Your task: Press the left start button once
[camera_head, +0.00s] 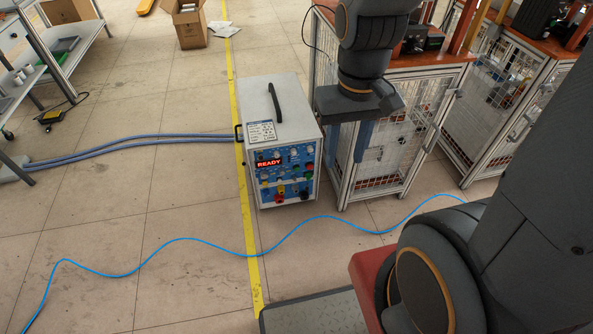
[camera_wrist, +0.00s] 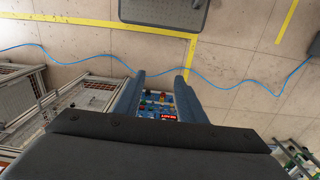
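The induction heater (camera_head: 283,95) is a light grey box with a black top handle, standing on the floor left of my gripper (camera_head: 347,160). Its blue front panel (camera_head: 266,179) has a lit red READY display (camera_head: 269,162) and several small coloured buttons and knobs. The panel also shows in the wrist view (camera_wrist: 170,106), between and beyond my fingers. The buttons are too small to tell which is the left start button. My gripper (camera_wrist: 159,76) has two blue fingers spread apart with nothing between them. It hangs to the right of the heater in the head view, apparently apart from it.
A mesh-sided cabinet (camera_head: 385,150) stands right behind my gripper. A wavy blue cable (camera_head: 180,240) crosses the floor in front of the heater. Thick grey-blue hoses (camera_head: 130,143) run left from the heater. A yellow line (camera_head: 250,235) marks the mostly clear floor.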

